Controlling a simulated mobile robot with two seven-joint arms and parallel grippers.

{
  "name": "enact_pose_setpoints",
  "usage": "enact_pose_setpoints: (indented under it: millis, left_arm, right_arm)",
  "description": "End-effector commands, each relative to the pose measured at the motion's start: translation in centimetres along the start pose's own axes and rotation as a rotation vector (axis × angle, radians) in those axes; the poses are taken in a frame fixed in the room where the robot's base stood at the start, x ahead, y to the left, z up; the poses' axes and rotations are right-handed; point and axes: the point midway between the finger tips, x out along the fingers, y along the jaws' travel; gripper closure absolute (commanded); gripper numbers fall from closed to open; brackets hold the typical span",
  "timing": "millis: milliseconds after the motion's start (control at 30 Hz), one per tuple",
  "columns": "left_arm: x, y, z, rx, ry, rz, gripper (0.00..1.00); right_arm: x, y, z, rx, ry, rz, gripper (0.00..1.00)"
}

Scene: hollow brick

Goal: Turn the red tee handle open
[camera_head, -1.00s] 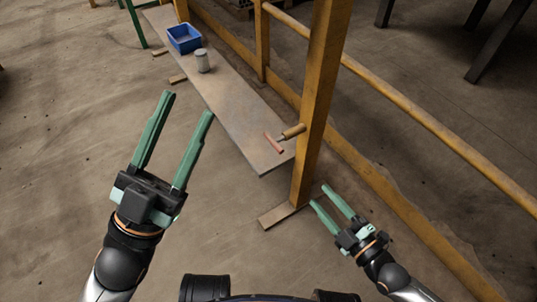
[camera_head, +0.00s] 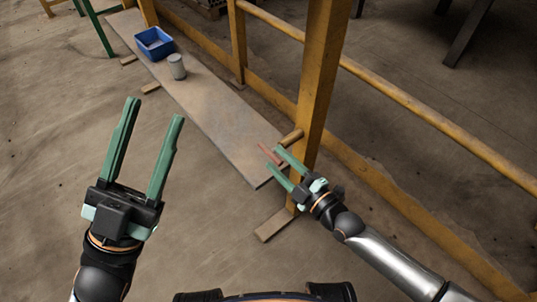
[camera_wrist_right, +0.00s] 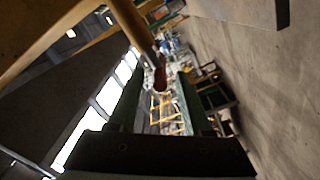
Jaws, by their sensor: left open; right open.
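The red tee handle (camera_head: 268,155) sits on a short yellow stub (camera_head: 291,136) by the yellow post, above the near end of the plank. My right gripper (camera_head: 273,159) is open, and its fingertips overlap the handle in the head view. In the right wrist view the handle (camera_wrist_right: 160,74) shows between the tips of the open right gripper (camera_wrist_right: 158,82). I cannot tell whether the fingers touch it. My left gripper (camera_head: 155,108) is open and empty, left of the plank over the floor.
The yellow post (camera_head: 319,85) stands right beside the handle, with yellow rails (camera_head: 420,108) running along the right. A blue bin (camera_head: 154,44) and a grey can (camera_head: 177,67) stand on the plank (camera_head: 215,115) farther back.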

Motion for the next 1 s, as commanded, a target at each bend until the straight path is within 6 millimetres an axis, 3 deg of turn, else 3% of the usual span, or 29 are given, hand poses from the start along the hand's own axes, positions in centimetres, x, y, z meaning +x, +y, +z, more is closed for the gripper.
enact_pose_setpoints:
  millis: [100,233,633,1000]
  left_arm:
    - [-0.7,0.5,0.8,0.003,-0.006,0.002,0.5]
    - [-1.0,0.7,1.1,0.008,-0.009,0.005,0.5]
    - [-1.0,0.8,1.2,0.011,-0.01,0.007,0.5]
    - [-1.0,0.8,1.2,0.009,-0.011,0.006,0.5]
  right_arm:
    - [2.1,-0.1,0.1,0.001,0.002,0.002,0.5]
    - [3.5,-0.1,0.1,0.0,0.0,0.001,0.5]
    - [4.2,0.0,0.0,-0.001,-0.001,-0.001,0.5]
    - [4.1,-0.1,0.0,0.0,-0.001,-0.004,0.92]
